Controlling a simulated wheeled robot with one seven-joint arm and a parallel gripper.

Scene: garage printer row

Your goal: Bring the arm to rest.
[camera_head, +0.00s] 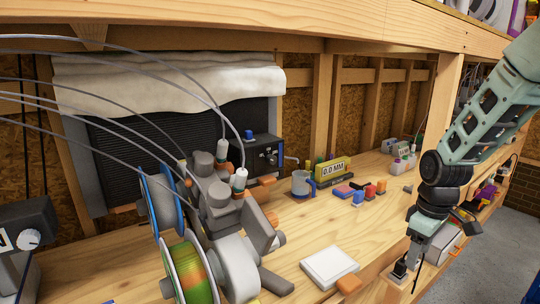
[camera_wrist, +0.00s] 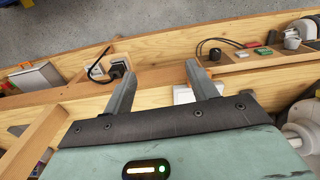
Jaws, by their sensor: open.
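My arm (camera_head: 482,110) is pale green with black joints. It reaches in from the right edge of the head view and hangs down at the front of the bench. My gripper (camera_wrist: 156,72) shows in the wrist view with its two grey fingers spread apart and nothing between them. In the head view my gripper (camera_head: 402,266) is small, low at the right, close to the bench's front edge. I cannot tell whether it touches anything there.
The wooden bench (camera_head: 310,225) bears a grey machine (camera_head: 220,200) with filament spools (camera_head: 186,272), a mug (camera_head: 302,184), a yellow gauge (camera_head: 332,170), small coloured blocks (camera_head: 368,190) and a white pad (camera_head: 328,266). A wooden post (camera_head: 442,100) stands near my arm. Grey floor (camera_head: 510,215) is free at right.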

